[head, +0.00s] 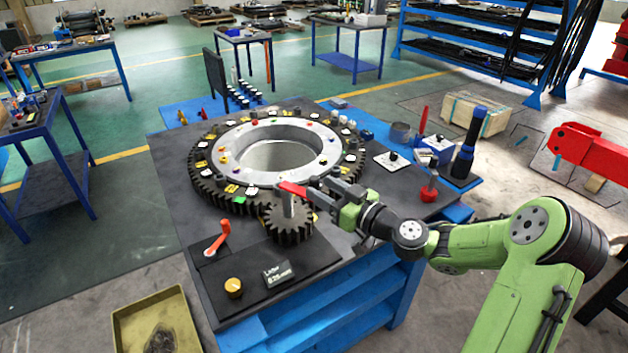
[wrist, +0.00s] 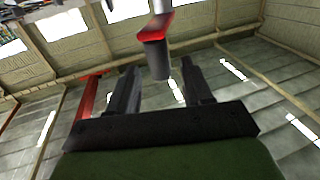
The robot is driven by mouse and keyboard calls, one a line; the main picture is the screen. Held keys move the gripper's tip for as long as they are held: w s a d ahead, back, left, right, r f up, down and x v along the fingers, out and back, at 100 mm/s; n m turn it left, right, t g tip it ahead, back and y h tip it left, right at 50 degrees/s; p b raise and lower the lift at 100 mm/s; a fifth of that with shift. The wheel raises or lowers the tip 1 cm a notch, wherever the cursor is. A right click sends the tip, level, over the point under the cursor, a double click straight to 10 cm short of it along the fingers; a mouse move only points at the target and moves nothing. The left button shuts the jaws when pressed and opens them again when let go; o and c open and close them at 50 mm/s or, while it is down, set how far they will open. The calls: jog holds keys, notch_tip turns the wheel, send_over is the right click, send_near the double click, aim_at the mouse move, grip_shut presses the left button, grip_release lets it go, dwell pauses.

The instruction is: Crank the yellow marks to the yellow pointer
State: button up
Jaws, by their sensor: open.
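A large dark ring gear (head: 203,186) lies flat on the bench around a silver ring (head: 215,150). Its rim carries white, yellow and green marks; a yellow mark (head: 232,188) shows at the front left. A small yellow upright piece (head: 182,117) stands beyond the gear's far left; I cannot tell whether it is the yellow pointer. A pinion (head: 288,226) sits at the gear's front, with a red crank arm (head: 293,188) on its post. My gripper (head: 318,192) is open at the crank's right end. In the wrist view, the crank's dark handle (wrist: 157,60) is between the fingertips, not clamped.
An orange-red lever (head: 218,238), a yellow knob (head: 233,287) and a label plate (head: 278,272) are on the near panel. A black and blue cylinder (head: 468,145) and a red-handled tool (head: 429,187) stand at the right. A yellow tray (head: 150,318) is on the floor at the lower left.

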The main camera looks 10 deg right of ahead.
aim_at(318, 187)
jog(key=x, duration=0.3)
jog(key=shift+w+a, duration=0.15)
jog(key=shift+w, duration=0.15)
jog(key=shift+c, duration=0.2)
grip_shut()
